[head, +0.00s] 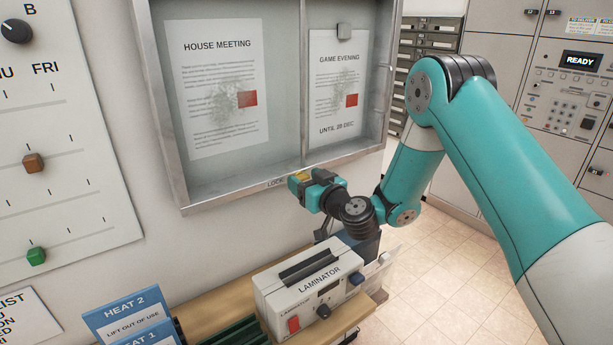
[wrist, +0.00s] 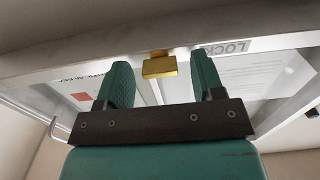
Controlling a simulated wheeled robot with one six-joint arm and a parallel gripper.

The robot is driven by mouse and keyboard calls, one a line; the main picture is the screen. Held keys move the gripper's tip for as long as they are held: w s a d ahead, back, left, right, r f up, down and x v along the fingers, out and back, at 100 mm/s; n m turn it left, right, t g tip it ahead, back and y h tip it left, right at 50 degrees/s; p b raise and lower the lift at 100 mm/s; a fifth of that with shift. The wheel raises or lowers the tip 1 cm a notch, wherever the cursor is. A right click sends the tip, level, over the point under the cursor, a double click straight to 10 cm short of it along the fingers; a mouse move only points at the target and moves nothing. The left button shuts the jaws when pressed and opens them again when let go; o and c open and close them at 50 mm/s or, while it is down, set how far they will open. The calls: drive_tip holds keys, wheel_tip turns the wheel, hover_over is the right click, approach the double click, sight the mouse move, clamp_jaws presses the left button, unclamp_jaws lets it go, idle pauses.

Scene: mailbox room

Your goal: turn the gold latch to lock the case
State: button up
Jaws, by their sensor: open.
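The wall-mounted notice case (head: 240,188) has a metal frame and holds two printed sheets. The word LOCK (head: 276,184) is printed on its lower frame, and it also shows in the wrist view (wrist: 230,47). The gold latch (wrist: 160,65) sits on the lower frame, seen between my two fingers in the wrist view. My gripper (wrist: 160,82) is open, with one finger on each side of the latch and a visible gap to both. In the head view my gripper (head: 303,181) is at the lower frame beside the LOCK label and hides most of the latch.
A laminator (head: 310,285) stands on a wooden shelf below my gripper. Blue HEAT signs (head: 130,315) stand at lower left. A board with coloured sliders (head: 60,150) hangs left of the case. A grey parcel locker with a READY display (head: 580,61) is at right.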

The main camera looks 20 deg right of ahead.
drive_tip(key=shift+c, duration=0.4)
drive_tip(key=c, duration=0.9)
drive_tip(key=shift+o, duration=0.2)
drive_tip(key=shift+m, duration=0.3)
drive_tip(key=m+b, duration=0.2)
drive_tip(key=m, duration=0.6)
drive_tip(key=shift+b, duration=0.35)
drive_tip(key=m, duration=0.4)
drive_tip(key=shift+m, duration=0.4)
drive_tip(key=shift+m+p, duration=0.35)
drive_tip(key=shift+m, duration=1.85)
